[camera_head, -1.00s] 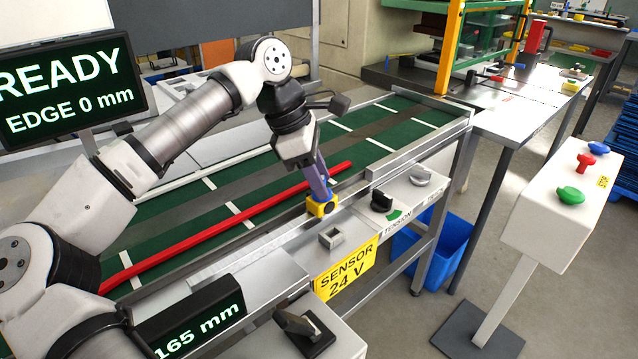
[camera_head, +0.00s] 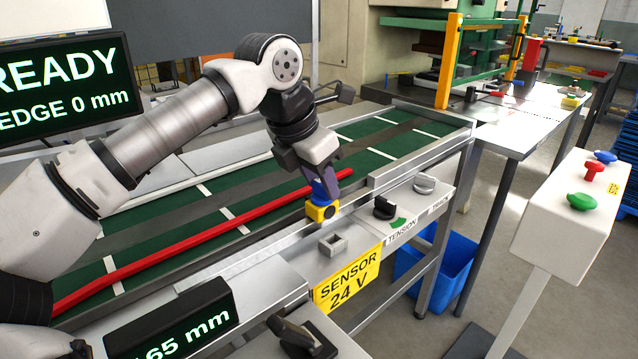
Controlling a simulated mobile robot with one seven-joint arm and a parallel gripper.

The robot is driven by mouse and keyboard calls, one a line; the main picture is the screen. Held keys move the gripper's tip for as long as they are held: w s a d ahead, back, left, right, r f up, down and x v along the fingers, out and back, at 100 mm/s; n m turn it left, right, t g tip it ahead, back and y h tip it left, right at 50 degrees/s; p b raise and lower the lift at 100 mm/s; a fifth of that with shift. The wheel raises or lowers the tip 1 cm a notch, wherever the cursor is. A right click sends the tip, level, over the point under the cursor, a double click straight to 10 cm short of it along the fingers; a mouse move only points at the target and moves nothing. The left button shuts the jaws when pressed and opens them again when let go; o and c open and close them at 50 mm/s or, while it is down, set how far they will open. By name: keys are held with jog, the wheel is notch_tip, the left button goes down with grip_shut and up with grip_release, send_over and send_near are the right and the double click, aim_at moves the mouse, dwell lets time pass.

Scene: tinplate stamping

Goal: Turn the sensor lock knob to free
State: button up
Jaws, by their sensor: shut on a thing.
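A yellow block (camera_head: 318,212) with a dark round face sits at the conveyor's near rail, behind the yellow SENSOR 24 V sign (camera_head: 347,281). A blue piece (camera_head: 324,191) stands up from it. My gripper (camera_head: 318,178) is over the block, with its jaws shut around the top of the blue piece; the fingers hide part of it. A black knob (camera_head: 384,207) stands by the TENSION label, and a grey knob (camera_head: 424,184) is farther right. A black lever-like knob (camera_head: 299,338) is at the bottom edge. I cannot read which one is the sensor lock.
A red bar (camera_head: 215,234) lies along the green conveyor belt (camera_head: 187,222). A square grey socket (camera_head: 333,244) is just in front of the yellow block. A button box (camera_head: 571,215) stands at right, and a blue bin (camera_head: 436,262) is under the bench. Displays stand at left.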

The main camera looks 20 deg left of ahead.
dwell(0.4)
jog(key=o, duration=1)
jog(key=shift+r, duration=0.1)
jog(key=p+v, duration=0.9)
jog(key=v, duration=0.4)
jog(key=shift+s+r, duration=0.25)
jog(key=shift+r, duration=0.05)
